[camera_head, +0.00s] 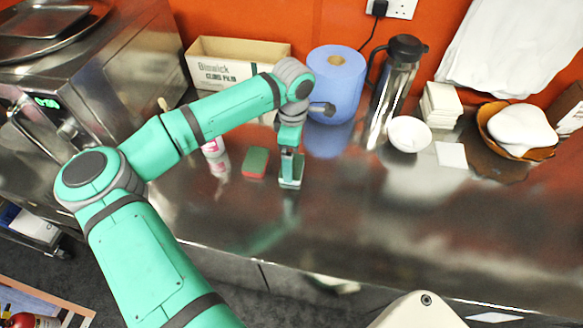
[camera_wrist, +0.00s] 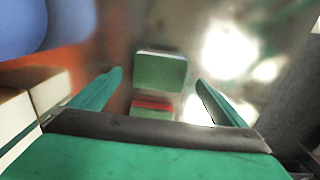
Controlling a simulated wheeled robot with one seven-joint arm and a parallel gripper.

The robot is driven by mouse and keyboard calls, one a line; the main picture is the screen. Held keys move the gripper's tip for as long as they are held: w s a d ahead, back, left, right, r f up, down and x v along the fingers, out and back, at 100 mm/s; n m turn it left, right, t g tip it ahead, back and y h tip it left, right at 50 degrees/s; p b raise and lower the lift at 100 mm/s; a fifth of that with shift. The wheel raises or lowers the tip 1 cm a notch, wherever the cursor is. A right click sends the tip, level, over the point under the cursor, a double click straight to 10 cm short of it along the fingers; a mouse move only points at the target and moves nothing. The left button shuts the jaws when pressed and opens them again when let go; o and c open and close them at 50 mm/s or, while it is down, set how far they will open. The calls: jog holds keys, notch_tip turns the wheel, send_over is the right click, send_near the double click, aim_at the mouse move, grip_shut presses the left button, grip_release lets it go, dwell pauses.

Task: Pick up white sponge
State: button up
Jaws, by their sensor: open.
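The white sponge (camera_wrist: 160,70) has a green side and a pale edge. It sits on the steel counter and shows ahead of my gripper (camera_wrist: 160,79), between the lines of its two fingers. In the head view the white sponge (camera_head: 290,184) is partly hidden by my gripper (camera_head: 291,160). My gripper points down over it, open, with nothing held. I cannot tell the exact gap from the fingers to the sponge. A second sponge (camera_head: 255,162), green and red, lies just to the left; the wrist view shows it (camera_wrist: 152,104) lower between the fingers.
A pink-and-white bottle (camera_head: 215,156) stands left of the sponges. Behind are a cardboard box (camera_head: 225,70), a blue roll (camera_head: 336,85) and a steel jug (camera_head: 393,85). A white bowl (camera_head: 409,134) stands to the right. The counter's front right is clear.

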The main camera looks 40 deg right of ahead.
jog(key=shift+f, duration=1.85)
jog(key=shift+w, duration=0.1)
jog(key=c, duration=1.1)
jog(key=shift+r, duration=0.15)
